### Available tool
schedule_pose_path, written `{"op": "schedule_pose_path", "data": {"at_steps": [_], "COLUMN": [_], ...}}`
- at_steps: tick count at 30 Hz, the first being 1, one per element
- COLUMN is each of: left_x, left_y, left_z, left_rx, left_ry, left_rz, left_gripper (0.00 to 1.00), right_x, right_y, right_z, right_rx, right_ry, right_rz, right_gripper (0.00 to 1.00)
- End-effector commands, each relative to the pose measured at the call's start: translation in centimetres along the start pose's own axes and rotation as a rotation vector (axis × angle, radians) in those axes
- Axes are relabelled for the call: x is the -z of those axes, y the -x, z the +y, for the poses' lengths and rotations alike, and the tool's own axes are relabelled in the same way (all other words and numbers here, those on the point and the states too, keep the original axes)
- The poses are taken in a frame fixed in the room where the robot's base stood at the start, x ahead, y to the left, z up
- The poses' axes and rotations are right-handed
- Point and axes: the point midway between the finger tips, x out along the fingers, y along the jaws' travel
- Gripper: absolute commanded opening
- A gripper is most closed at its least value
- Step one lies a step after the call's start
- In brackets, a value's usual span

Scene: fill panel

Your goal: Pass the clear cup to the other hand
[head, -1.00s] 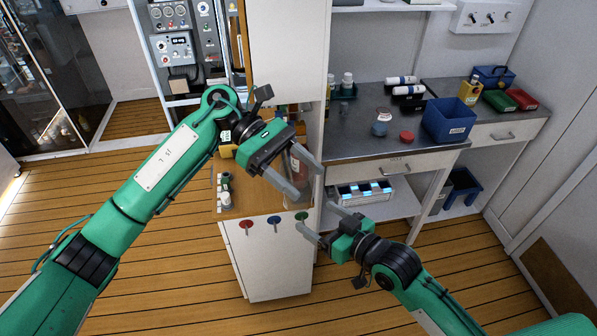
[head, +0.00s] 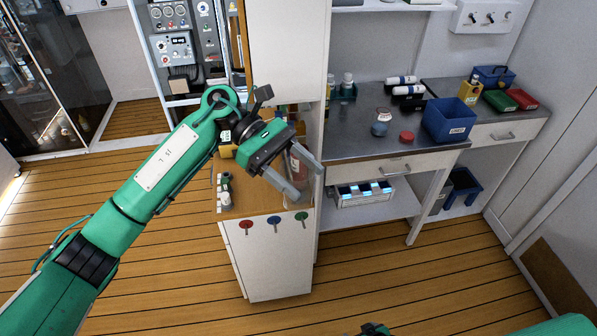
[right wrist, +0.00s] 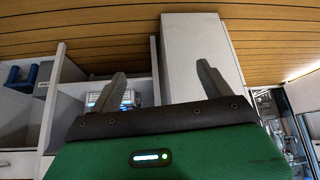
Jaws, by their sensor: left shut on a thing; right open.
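My left gripper (head: 308,181) is in the middle of the head view, above the wooden-topped cabinet. Its fingers stand apart around the clear cup (head: 298,203), which is so transparent that only a faint outline shows between and below the fingertips. My right gripper (right wrist: 163,84) shows in the right wrist view with its two fingers spread and nothing between them. In the head view only a small dark and green bit of the right arm shows at the bottom edge, well apart from the cup.
The cabinet (head: 275,270) carries small bottles (head: 226,190) and red, blue and green tags. The grey counter (head: 350,142) holds a blue bin (head: 448,120), jars and bottles. A white tray with lit blue cells (head: 363,193) sits on the shelf below. Open floor lies in front.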

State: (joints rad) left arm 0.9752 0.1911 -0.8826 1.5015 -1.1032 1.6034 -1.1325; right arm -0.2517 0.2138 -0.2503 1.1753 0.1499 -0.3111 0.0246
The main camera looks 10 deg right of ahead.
Motion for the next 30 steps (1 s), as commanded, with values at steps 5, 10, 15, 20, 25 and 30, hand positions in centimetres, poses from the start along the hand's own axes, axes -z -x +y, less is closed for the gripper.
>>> {"op": "schedule_pose_path", "data": {"at_steps": [5,10,15,20,25,30], "left_x": [0.0,0.0,0.0,0.0,0.0,0.0], "left_y": [0.0,0.0,0.0,0.0,0.0,0.0], "left_z": [0.0,0.0,0.0,0.0,0.0,0.0], "left_rx": [0.0,0.0,0.0,0.0,0.0,0.0], "left_ry": [0.0,0.0,0.0,0.0,0.0,0.0], "left_rz": [0.0,0.0,0.0,0.0,0.0,0.0], "left_gripper": [0.36,0.36,0.36,0.36,0.36,0.36], "right_x": [-10.1,-19.1,-26.0,-29.6,-30.8,-30.8], "right_y": [-0.8,-0.1,1.5,2.7,3.2,3.2], "right_z": [-1.0,-2.5,-4.2,-5.2,-5.6,-5.6], "right_rx": [-0.015,-0.016,-0.007,0.001,0.004,0.004], "right_ry": [0.002,0.012,0.024,0.031,0.034,0.034], "right_rz": [-0.156,-0.295,-0.404,-0.463,-0.483,-0.483], "right_gripper": [0.81,0.81,0.81,0.81,0.81,0.81]}}
